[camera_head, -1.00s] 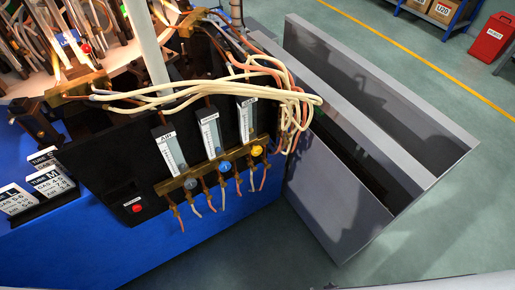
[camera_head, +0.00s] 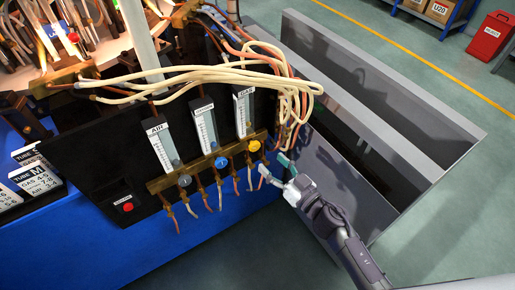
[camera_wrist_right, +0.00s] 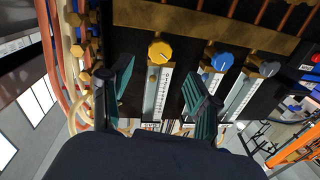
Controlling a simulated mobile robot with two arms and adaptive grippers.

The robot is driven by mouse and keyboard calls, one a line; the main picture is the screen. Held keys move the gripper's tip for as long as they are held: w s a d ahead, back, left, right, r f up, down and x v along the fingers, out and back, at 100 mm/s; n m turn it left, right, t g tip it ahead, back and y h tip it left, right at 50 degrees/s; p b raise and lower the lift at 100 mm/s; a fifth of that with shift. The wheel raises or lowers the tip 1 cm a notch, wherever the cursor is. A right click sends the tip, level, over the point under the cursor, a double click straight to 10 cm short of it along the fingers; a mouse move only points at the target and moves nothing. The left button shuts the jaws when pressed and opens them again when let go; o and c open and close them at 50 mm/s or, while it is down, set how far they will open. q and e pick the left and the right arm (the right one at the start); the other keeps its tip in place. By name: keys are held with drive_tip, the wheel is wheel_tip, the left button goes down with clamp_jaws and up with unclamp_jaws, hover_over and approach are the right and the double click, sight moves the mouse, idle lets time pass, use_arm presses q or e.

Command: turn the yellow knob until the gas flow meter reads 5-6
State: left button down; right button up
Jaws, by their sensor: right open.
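The yellow knob (camera_head: 254,146) sits on a brass rail below the gas flow meter (camera_head: 242,112), the rightmost of three upright meters on the black panel. In the right wrist view, the yellow knob (camera_wrist_right: 160,51) and gas flow meter (camera_wrist_right: 156,95) appear upside down. My right gripper (camera_head: 273,167) is open, just right of and below the knob in the head view. In the right wrist view its fingers (camera_wrist_right: 158,76) are spread, with the knob beyond and between them, apart from both. The meter's reading is too small to tell. My left gripper is not in view.
Blue (camera_head: 221,162) and grey (camera_head: 184,180) knobs line the same rail. Cream hoses (camera_head: 200,78) and orange hoses hang close by the panel's right edge. A grey metal bin (camera_head: 425,160) stands to the right. A red button (camera_head: 127,208) is at lower left.

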sight(256, 148)
drive_tip(key=x, duration=0.7)
drive_tip(key=shift+w+a+b, duration=0.25)
drive_tip(key=shift+b, duration=0.1)
drive_tip(key=c, duration=1.2)
